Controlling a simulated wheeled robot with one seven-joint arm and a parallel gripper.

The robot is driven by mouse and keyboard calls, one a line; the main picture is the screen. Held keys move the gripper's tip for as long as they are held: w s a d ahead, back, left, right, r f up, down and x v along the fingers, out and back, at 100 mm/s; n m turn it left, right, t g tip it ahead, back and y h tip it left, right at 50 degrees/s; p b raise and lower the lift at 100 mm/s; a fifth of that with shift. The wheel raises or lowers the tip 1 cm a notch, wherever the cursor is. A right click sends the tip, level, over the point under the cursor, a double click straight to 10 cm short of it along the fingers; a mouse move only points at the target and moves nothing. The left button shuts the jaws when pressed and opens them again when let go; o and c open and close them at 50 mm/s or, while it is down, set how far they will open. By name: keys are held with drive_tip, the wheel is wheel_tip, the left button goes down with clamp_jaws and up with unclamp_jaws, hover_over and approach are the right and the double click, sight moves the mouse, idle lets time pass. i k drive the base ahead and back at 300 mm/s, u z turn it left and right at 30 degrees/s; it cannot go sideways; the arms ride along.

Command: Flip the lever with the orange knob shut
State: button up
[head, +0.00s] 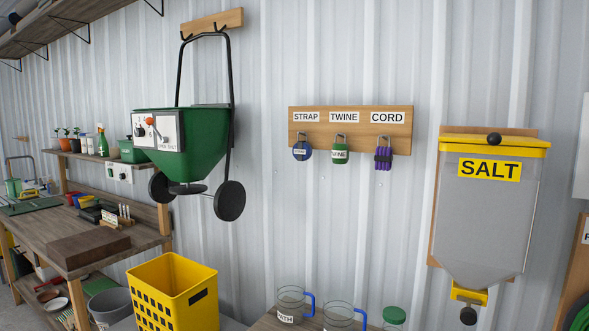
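A green spreader hopper (200,140) with black wheels and a black handle hangs on the wall from a wooden hook board. A pale panel (176,124) is on its front. A lever with an orange knob (150,121) is on this panel, with the knob towards the upper left. Small black parts and a label are beside it, too small to make out fully. I cannot tell the lever's exact setting. My gripper is not in view.
A wooden workbench (88,246) with a shelf of pots and bottles is at left. A yellow crate (172,290) stands below the spreader. A tag board (350,130) and a salt dispenser (487,210) hang at right. Glass jars stand at bottom centre.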

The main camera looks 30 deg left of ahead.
sight(150, 120)
drive_tip(key=u, duration=2.35)
drive_tip(key=i, duration=0.8)
drive_tip(key=u, duration=0.8)
drive_tip(key=i, duration=2.7)
drive_tip(key=z, duration=0.45)
